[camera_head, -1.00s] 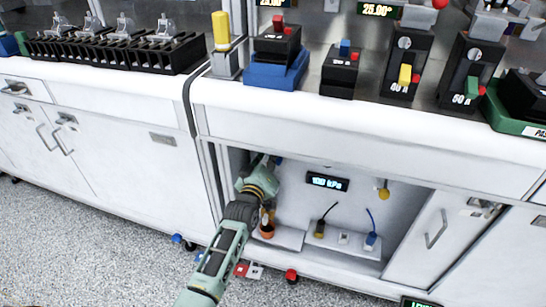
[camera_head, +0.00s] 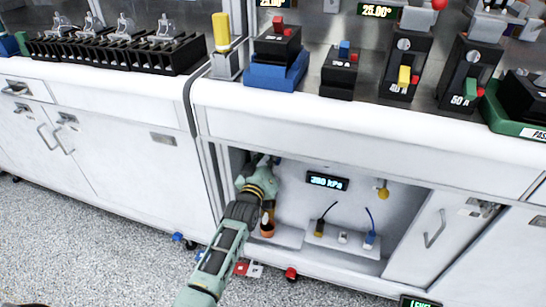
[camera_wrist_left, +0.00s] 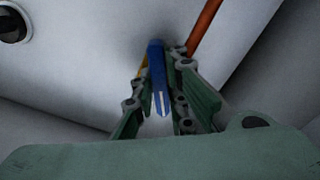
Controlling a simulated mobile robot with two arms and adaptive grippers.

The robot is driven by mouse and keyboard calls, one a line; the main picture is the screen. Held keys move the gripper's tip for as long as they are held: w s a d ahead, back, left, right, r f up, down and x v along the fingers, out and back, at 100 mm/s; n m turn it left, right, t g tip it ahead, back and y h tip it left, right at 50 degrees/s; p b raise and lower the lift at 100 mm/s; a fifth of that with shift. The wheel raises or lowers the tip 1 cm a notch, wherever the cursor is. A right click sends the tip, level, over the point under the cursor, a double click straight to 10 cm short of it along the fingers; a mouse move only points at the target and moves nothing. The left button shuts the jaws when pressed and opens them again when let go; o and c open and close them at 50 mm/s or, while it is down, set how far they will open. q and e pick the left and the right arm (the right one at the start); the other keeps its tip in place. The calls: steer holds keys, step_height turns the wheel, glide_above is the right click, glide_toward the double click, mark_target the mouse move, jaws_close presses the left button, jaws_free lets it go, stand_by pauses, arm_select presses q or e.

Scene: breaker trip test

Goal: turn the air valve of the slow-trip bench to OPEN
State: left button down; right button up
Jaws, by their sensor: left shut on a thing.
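The air valve's blue lever (camera_wrist_left: 157,72) shows in the left wrist view, pointing toward the camera between my fingers. My left gripper (camera_wrist_left: 158,98) is shut on this lever. A bit of yellow shows beside it, and the rest of the valve body is hidden. In the head view my left gripper (camera_head: 268,163) reaches into the open bay under the bench and mostly covers the valve. A pressure display (camera_head: 327,181) in the bay reads in kPa; its first digit is hard to read, perhaps 280 or 380. My right gripper is not in view.
A copper-orange pipe (camera_wrist_left: 205,25) runs close to the lever. An orange item (camera_head: 267,229), a black-cabled plug (camera_head: 320,228) and a blue-cabled plug (camera_head: 370,240) stand low in the bay. A yellow knob (camera_head: 383,189) is on its back wall. A cabinet door (camera_head: 433,235) bounds the bay's right.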

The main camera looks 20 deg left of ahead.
arm_select(q)
steer(key=shift+f, duration=0.1)
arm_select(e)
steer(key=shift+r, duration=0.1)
arm_select(q)
steer(key=shift+m, duration=0.3)
steer(key=shift+m+p, duration=0.3)
steer(key=shift+m, duration=0.4)
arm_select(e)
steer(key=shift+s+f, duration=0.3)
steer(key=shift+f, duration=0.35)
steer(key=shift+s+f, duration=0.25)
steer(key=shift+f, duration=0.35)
